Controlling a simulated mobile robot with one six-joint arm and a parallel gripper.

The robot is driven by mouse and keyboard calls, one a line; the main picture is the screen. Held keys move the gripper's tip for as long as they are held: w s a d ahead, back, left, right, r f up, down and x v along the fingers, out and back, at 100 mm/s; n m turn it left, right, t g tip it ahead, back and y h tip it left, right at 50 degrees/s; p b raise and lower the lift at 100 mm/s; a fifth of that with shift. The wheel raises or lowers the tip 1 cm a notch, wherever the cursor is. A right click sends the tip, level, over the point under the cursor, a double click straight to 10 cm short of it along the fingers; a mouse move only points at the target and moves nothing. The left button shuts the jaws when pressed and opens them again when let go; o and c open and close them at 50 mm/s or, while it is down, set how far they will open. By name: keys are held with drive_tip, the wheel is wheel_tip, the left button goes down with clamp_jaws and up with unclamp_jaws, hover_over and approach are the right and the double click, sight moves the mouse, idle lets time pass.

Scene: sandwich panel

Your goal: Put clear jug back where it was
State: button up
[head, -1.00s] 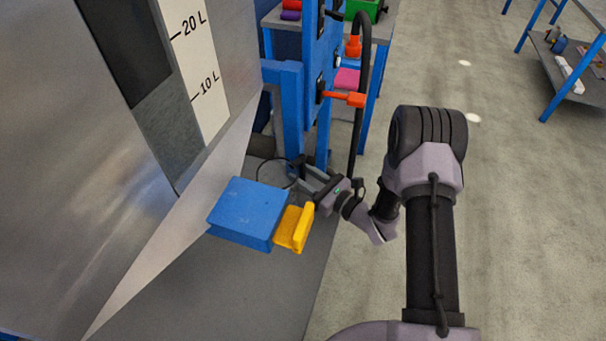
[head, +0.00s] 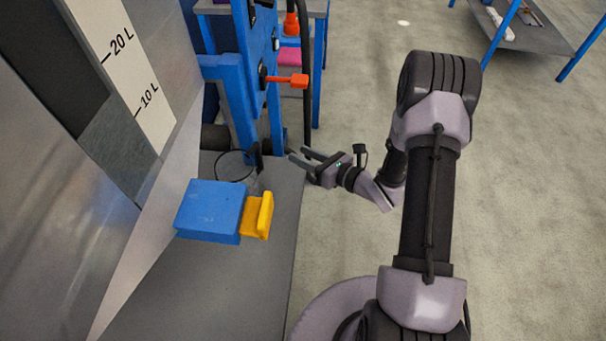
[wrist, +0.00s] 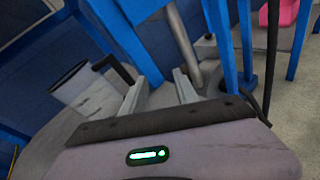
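The clear jug (head: 236,168) stands on the grey surface behind the blue block, which hides its lower part in the head view. Its round rim shows, and its dark handle points right toward my gripper. My gripper (head: 296,156) is to the right of the handle, with a gap between them, over the surface's right edge. In the wrist view the jug (wrist: 80,92) is at the left, tilted by the camera angle, its dark handle beside the left finger. The two fingers of my gripper (wrist: 160,86) are spread with nothing between them.
A blue block (head: 210,210) with a yellow piece (head: 257,215) is in front of the jug. A blue frame (head: 238,110) with an orange-handled valve (head: 290,80) rises behind it. A large metal tank (head: 60,230) fills the left. Open floor (head: 350,90) lies right.

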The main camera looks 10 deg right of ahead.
drive_tip(key=w+d+r+m+h, duration=0.5)
drive_tip(key=d+r+m+h, duration=0.15)
drive_tip(key=r+m, duration=0.5)
drive_tip(key=s+d+r+m+g+h, duration=0.2)
drive_tip(key=s+r+m+h, duration=0.4)
drive_tip(key=r+m, duration=0.6)
drive_tip(key=s+a+m+g+y, duration=0.1)
drive_tip(key=s+a+m, duration=0.3)
drive_tip(key=s+m, duration=0.3)
drive_tip(key=s+a+r+m+g+y, duration=0.1)
drive_tip(key=s+a+m+g+y, duration=0.1)
drive_tip(key=s+m, duration=0.5)
drive_tip(key=s+a+r+m+g+y, duration=0.1)
drive_tip(key=s+a+m, duration=0.4)
drive_tip(key=s, duration=0.7)
drive_tip(key=shift+a+m, duration=0.3)
drive_tip(key=shift+m, duration=0.95)
drive_tip(key=shift+w+r+y, duration=0.1)
drive_tip(key=shift+r+y, duration=0.05)
drive_tip(key=shift+y, duration=0.1)
